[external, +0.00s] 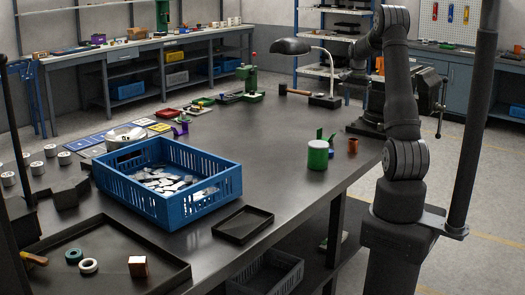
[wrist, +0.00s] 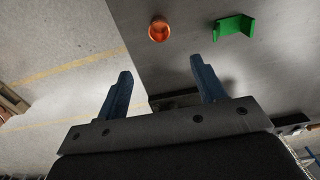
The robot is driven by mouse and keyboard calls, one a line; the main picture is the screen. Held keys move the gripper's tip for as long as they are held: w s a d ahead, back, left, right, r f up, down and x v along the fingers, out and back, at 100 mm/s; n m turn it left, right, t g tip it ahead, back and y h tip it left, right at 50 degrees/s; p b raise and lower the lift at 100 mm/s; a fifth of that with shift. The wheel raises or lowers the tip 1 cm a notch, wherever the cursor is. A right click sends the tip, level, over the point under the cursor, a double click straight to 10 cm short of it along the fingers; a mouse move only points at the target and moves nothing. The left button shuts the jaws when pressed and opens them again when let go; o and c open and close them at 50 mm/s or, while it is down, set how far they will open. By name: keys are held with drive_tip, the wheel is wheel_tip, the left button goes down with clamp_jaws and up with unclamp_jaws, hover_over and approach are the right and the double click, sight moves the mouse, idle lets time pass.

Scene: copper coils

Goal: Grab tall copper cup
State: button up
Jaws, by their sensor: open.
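The copper cup (external: 352,146) stands upright near the right edge of the dark table. In the wrist view the cup (wrist: 158,29) is seen from above as a round orange opening, close to the table edge. My gripper (wrist: 161,66) is open and empty, with its two blue fingers apart. The cup lies beyond the fingertips, roughly in line with the gap between them, and is not touched. In the external view the fingers are not clearly visible.
A green bracket (wrist: 234,27) stands beside the cup. A green-and-white cylinder (external: 317,154) is to the cup's left in the external view. A desk lamp (external: 292,47) and a vise (external: 395,100) stand farther back. A blue crate (external: 205,203) holds metal pieces. The middle of the table is clear.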

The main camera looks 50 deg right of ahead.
sight(353, 144)
drive_tip(key=f+n, duration=0.1)
drive_tip(key=f, duration=0.3)
drive_tip(key=f+n+h, duration=0.1)
drive_tip(key=f+n, duration=0.1)
drive_tip(key=f, duration=0.2)
drive_tip(key=a+f+n, duration=0.1)
drive_tip(key=f+n, duration=0.1)
drive_tip(key=f, duration=0.3)
drive_tip(key=shift+s+t, duration=0.35)
drive_tip(key=shift+t, duration=0.05)
drive_tip(key=shift+h, duration=0.3)
drive_tip(key=shift+w+d+f, duration=0.1)
drive_tip(key=shift+d+f, duration=0.1)
drive_tip(key=shift+f, duration=0.75)
drive_tip(key=shift+w+d+f, duration=0.15)
drive_tip(key=shift+f, duration=0.85)
drive_tip(key=shift+w+d+f, duration=0.1)
drive_tip(key=shift+d+f, duration=0.1)
drive_tip(key=shift+f, duration=0.75)
drive_tip(key=c, duration=1.1)
